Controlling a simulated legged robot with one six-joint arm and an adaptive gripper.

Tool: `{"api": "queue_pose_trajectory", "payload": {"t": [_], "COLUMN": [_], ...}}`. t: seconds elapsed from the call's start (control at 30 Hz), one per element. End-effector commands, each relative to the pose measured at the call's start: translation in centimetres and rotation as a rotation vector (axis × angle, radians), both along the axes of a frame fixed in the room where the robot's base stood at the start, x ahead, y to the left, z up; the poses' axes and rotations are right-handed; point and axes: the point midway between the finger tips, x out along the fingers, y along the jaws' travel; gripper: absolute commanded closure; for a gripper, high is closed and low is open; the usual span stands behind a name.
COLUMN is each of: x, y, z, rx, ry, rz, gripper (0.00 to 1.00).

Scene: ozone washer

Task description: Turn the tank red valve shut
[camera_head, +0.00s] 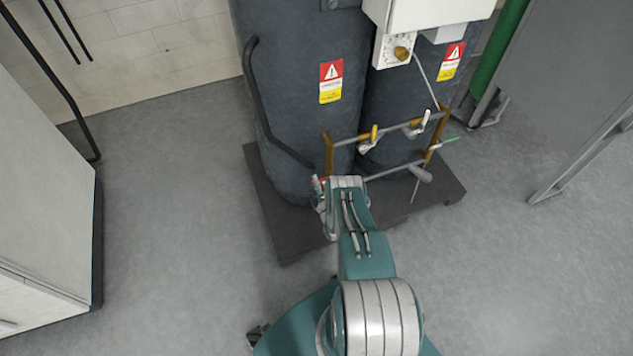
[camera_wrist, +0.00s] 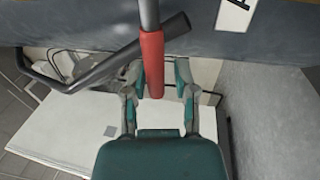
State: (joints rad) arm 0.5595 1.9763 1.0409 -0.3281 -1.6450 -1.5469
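The tank's red valve handle (camera_wrist: 152,65) hangs from a grey pipe at the top middle of the wrist view. Its lower end lies between the two fingers of my gripper (camera_wrist: 158,85). The fingers are spread, one on each side of the handle, with a visible gap at least on the right. I cannot tell how deep the handle sits between them. In the head view, my gripper (camera_head: 322,203) is low at the front of the left dark tank (camera_head: 290,110). Only a small red bit of the handle (camera_head: 322,184) shows there, and my arm hides much around it.
Pipes with a yellow valve handle (camera_head: 374,132) and a white valve handle (camera_head: 425,118) run to the right of my gripper. The tanks stand on a dark pallet (camera_head: 285,240). A white cabinet (camera_head: 45,190) stands at left. Floor is clear on both sides.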

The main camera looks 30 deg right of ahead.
Motion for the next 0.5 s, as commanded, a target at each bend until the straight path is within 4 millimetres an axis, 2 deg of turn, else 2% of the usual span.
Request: {"api": "queue_pose_trajectory", "payload": {"t": [0.37,0.5], "x": [-0.2,-1.2], "y": [-0.1,0.0], "z": [0.0,-0.2], "rx": [0.001,0.002], "ry": [-0.002,-0.002], "rz": [-0.005,-0.007], "gripper": [0.40,0.40]}}
